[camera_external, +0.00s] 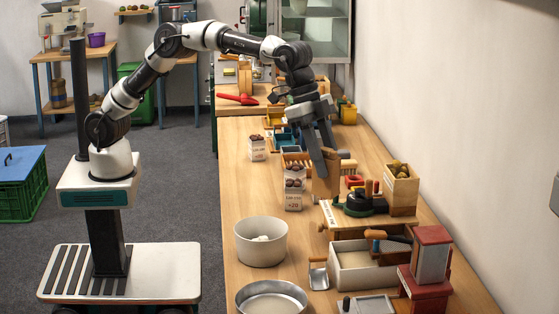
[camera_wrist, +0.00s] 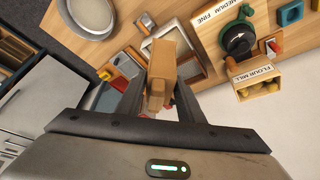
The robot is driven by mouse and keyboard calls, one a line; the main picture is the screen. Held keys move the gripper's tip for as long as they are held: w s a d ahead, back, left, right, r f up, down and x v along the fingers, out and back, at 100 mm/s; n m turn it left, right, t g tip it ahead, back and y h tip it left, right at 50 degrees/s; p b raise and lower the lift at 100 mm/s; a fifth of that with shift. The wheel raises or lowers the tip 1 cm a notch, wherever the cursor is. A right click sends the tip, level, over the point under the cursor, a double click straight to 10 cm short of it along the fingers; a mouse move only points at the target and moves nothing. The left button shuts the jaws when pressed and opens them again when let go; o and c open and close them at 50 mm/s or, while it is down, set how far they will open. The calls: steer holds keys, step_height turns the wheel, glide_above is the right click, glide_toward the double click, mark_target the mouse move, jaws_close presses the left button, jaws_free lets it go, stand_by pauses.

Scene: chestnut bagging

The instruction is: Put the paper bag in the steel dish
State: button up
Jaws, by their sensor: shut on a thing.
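The brown paper bag (camera_external: 325,183) hangs between the fingertips of my gripper (camera_external: 324,160), above the right part of the worktop. In the wrist view the paper bag (camera_wrist: 162,72) sits between the two dark fingers of my gripper (camera_wrist: 162,95), which is shut on it. The steel dish (camera_external: 272,285) is a round, shallow metal dish at the front left of the worktop, cut off by the lower picture edge. The bag is well behind and to the right of it.
A deep white bowl (camera_external: 261,247) with white contents stands behind the dish. Printed cartons (camera_external: 293,200) with brown tops stand left of my gripper. A flour mill (camera_external: 361,205), a wooden box (camera_external: 400,190) and a cream bin (camera_external: 365,265) crowd the right side.

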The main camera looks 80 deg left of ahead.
steer(key=s+d+m+g+h, duration=0.15)
steer(key=s+d+m, duration=0.35)
steer(key=s+d, duration=0.95)
steer(key=shift+y, duration=0.25)
steer(key=shift+s+d+f, duration=0.1)
steer(key=shift+f, duration=5)
steer(key=shift+d+f, duration=0.1)
steer(key=shift+f, duration=5)
steer(key=shift+f+b, duration=0.15)
steer(key=shift+b, duration=0.2)
steer(key=o, duration=1.2)
steer(key=shift+c, duration=0.2)
